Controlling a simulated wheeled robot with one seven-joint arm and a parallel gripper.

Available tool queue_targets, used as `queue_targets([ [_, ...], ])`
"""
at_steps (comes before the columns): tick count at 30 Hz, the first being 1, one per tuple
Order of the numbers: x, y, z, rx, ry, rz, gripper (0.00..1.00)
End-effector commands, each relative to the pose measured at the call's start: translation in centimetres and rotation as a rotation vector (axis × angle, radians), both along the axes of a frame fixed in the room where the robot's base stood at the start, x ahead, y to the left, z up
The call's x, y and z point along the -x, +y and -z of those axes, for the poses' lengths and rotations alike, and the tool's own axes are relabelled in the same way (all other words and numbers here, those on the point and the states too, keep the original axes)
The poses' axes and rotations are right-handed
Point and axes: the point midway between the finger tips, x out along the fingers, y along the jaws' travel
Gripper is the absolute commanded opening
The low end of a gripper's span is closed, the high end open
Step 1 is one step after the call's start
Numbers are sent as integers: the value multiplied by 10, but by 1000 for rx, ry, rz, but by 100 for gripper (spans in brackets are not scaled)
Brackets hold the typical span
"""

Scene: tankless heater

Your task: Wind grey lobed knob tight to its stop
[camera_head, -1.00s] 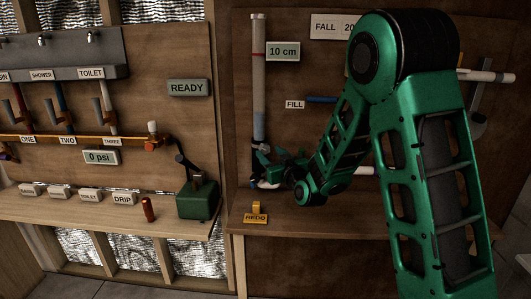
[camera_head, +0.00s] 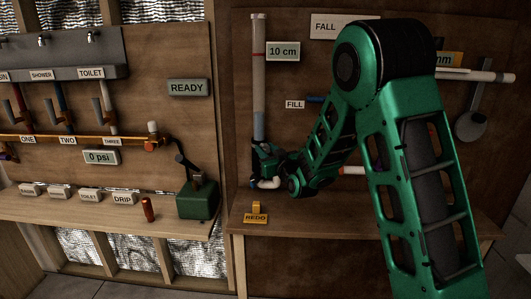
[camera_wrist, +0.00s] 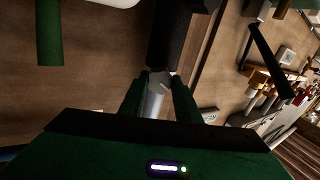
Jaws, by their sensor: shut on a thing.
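My gripper (camera_head: 263,158) is at the foot of the upright clear tube (camera_head: 259,75) in the head view. In the wrist view my gripper (camera_wrist: 160,90) has its two dark green fingers closed on either side of a small pale grey piece, the grey lobed knob (camera_wrist: 162,77). Its lobes are too small and too shaded to make out. In the head view my gripper hides the knob. How far it is wound cannot be seen.
A white elbow pipe (camera_head: 268,184) lies just below my gripper. The yellow REDO block (camera_head: 256,213) stands on the shelf below. A green hand pump (camera_head: 198,196) is at the left. A grey paddle (camera_head: 471,126) hangs at the right.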

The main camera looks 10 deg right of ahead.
Motion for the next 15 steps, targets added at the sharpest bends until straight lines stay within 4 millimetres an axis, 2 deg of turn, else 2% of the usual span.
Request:
queue_targets([
  [8, 0, -1, 0, -61, 9, 1, 7],
  [15, 0, -2, 0, -222, 34, 1, 7],
])
